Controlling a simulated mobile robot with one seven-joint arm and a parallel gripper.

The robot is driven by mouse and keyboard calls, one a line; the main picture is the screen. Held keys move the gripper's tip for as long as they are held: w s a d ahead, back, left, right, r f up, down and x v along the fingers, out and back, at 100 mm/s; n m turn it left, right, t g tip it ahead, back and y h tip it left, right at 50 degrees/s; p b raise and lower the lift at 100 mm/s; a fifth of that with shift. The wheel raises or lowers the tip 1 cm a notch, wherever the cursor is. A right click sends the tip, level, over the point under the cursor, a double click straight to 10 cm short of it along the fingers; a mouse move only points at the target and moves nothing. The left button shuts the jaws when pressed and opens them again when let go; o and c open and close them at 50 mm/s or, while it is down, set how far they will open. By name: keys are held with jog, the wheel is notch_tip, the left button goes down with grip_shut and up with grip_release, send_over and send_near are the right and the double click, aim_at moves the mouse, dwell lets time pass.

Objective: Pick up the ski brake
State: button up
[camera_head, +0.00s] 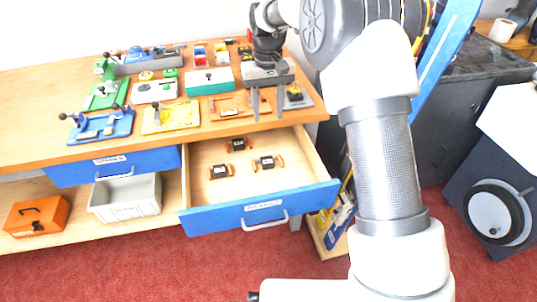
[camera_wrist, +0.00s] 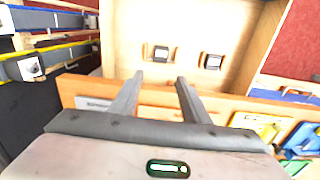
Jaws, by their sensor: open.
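Three small black parts with brown-orange ends, which look like ski brakes, lie apart in the open drawer (camera_head: 202,158): one at the back (camera_head: 238,145), one at the right (camera_head: 265,162), one at the front left (camera_head: 221,171). Two black parts show in the wrist view, one left (camera_wrist: 161,53) and one right (camera_wrist: 212,61), beyond my fingertips. My gripper (camera_head: 267,108) is open and empty above the bench's front edge, behind the drawer parts; its spread fingers also show in the wrist view (camera_wrist: 160,79). It touches none of these parts.
The bench top (camera_head: 40,85) holds several coloured jigs, including a blue one (camera_head: 103,127), a yellow one (camera_head: 170,117) and an orange plate (camera_head: 232,107) close to my gripper. A grey bin (camera_head: 125,197) and an orange box (camera_head: 38,215) stand on the lower shelf.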

jog(key=b, duration=0.3)
send_over(267, 160)
notch_tip(267, 160, down, 14)
jog(key=shift+w+r, duration=0.15)
jog(key=f+b, duration=0.1)
jog(key=f, duration=0.4)
jog(key=shift+s+d+f+b, duration=0.1)
jog(key=shift+s+b, duration=0.1)
jog(key=shift+b, duration=0.2)
